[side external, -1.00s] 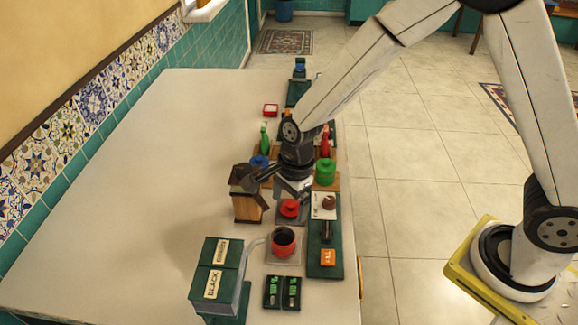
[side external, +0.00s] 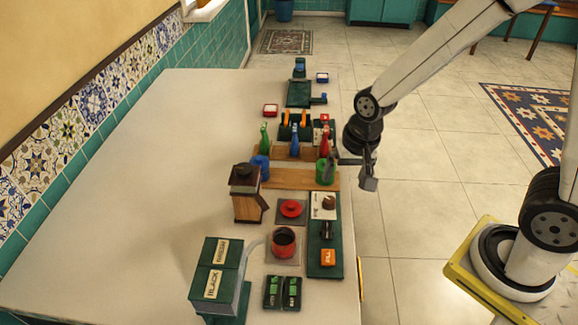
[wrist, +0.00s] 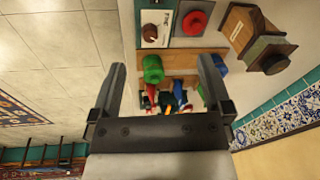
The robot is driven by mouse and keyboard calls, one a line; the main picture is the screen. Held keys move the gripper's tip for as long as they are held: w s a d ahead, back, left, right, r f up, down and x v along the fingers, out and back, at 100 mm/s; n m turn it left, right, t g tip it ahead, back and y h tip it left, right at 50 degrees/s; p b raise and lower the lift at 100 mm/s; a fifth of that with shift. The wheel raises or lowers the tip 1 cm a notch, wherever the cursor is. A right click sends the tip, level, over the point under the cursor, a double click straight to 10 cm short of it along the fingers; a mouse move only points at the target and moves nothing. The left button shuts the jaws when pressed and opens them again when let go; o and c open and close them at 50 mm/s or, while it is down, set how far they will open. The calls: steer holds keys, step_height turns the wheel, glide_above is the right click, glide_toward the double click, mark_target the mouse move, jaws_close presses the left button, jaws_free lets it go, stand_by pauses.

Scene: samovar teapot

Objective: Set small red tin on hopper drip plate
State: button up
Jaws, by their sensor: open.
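A small red tin (side external: 283,243) with an open dark top stands upright on a square grey plate (side external: 272,259), beside the green hopper box (side external: 222,270) labelled BLACK and GREEN. A thin pale spout from the box reaches toward the tin. A round red lid (side external: 291,208) lies on another grey square; it also shows in the wrist view (wrist: 194,22). My gripper (side external: 348,170) is open and empty at the table's right edge. One finger overlaps the green tin (side external: 325,170) in the side view; contact cannot be told. The red tin is outside the wrist view.
A blue tin (side external: 260,168) stands left of the green one on a wooden board (side external: 290,179). Green, blue and red bottles stand behind. A wooden box (side external: 246,195) stands left of the lid. A switch panel (side external: 282,292) lies in front. The table's left side is clear.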

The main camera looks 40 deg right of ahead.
steer(key=s+d+r+n, duration=0.1)
steer(key=s+d+n, duration=0.3)
steer(key=n, duration=0.2)
steer(key=shift+s+d+r+t+h, duration=0.2)
steer(key=shift+s+t+h, duration=0.1)
steer(key=shift+t, duration=0.1)
